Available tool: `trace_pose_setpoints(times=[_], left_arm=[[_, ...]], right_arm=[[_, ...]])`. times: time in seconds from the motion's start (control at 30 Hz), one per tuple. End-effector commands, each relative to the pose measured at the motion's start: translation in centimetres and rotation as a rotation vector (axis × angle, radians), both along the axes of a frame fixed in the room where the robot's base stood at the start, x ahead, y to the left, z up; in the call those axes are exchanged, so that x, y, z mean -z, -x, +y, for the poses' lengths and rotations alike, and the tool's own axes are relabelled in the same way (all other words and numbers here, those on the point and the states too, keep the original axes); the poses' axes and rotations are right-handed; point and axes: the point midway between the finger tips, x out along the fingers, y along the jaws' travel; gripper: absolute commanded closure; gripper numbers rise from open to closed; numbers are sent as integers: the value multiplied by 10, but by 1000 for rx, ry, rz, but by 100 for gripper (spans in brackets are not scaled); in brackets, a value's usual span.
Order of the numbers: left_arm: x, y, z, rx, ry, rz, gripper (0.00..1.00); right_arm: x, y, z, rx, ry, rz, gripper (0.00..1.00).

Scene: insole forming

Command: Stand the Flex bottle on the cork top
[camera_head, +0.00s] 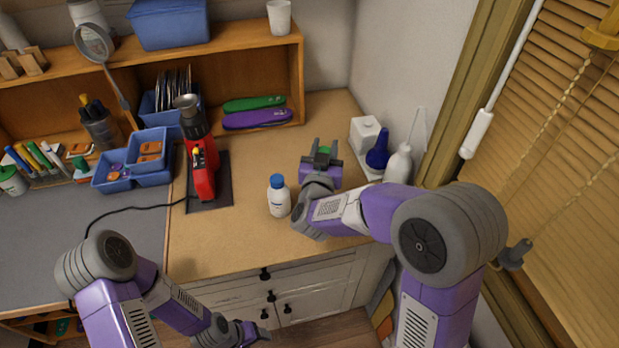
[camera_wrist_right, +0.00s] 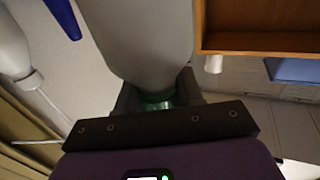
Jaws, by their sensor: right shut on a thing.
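My right gripper (camera_head: 322,152) is over the right part of the tan cork top (camera_head: 240,245), shut on a grey-white bottle by its green cap. In the right wrist view the bottle's pale body (camera_wrist_right: 150,35) fills the upper middle, and its green cap (camera_wrist_right: 158,102) sits between the fingers. That view appears upside down, so the body hangs below the cap. I read no label on it, and cannot tell whether its base touches the top. My left gripper (camera_head: 250,332) is low at the bottom edge, in front of the drawers; its jaw opening is unclear.
A white bottle with a blue cap (camera_head: 279,198) stands left of my right wrist. A red tool (camera_head: 202,170) stands on a dark mat farther left. A white box (camera_head: 365,134), blue bottle (camera_head: 378,152) and white wash bottle (camera_head: 399,165) line the right wall. The front-middle top is clear.

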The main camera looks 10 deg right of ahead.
Motion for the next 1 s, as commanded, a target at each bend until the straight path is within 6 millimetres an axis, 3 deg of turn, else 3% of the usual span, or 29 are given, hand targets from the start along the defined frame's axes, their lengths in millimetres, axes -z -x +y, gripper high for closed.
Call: trace_pose_setpoints(times=[0.1,0.33,0.5,0.83,0.87,1.0], left_arm=[[8,0,0,0,0,0,35],[13,0,0,0,0,0,35],[22,0,0,0,0,0,35],[23,0,0,0,0,0,35],[23,0,0,0,0,0,35],[22,0,0,0,0,0,35]], right_arm=[[22,0,0,0,2,0,100],[40,0,0,0,2,-2,100],[65,0,0,-1,2,0,100],[68,0,0,-1,0,-3,100],[69,0,-1,-1,0,-1,63],[69,0,0,-1,0,0,41]])
